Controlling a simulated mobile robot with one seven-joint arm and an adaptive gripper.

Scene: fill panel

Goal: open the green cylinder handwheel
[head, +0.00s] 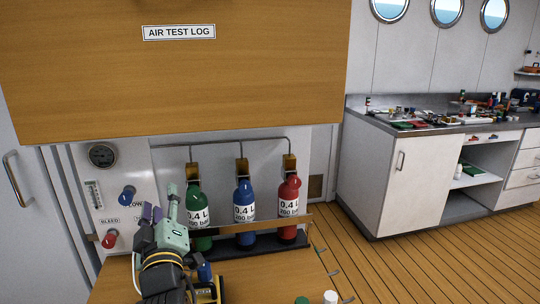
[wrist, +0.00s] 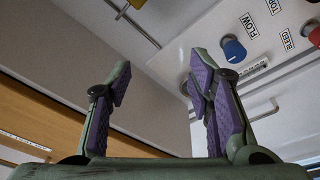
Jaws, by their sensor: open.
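The green cylinder (head: 198,218) stands upright at the left of a row of three, labelled 0.4 L 200 bar. A brass-coloured valve block (head: 192,171) sits on its top. I cannot make out a separate handwheel on it. My gripper (head: 159,207) is open and empty, in front of the panel and left of the green cylinder. My arm hides part of the cylinder's lower left side. The wrist view shows the two purple-padded fingers (wrist: 160,82) apart with nothing between them. The green cylinder does not show there.
The blue cylinder (head: 244,213) and red cylinder (head: 289,208) stand to the right. A blue FLOW knob (head: 128,194), also in the wrist view (wrist: 234,50), and a red BLEED knob (head: 110,239) are near my gripper. A wooden board (head: 180,75) overhangs above.

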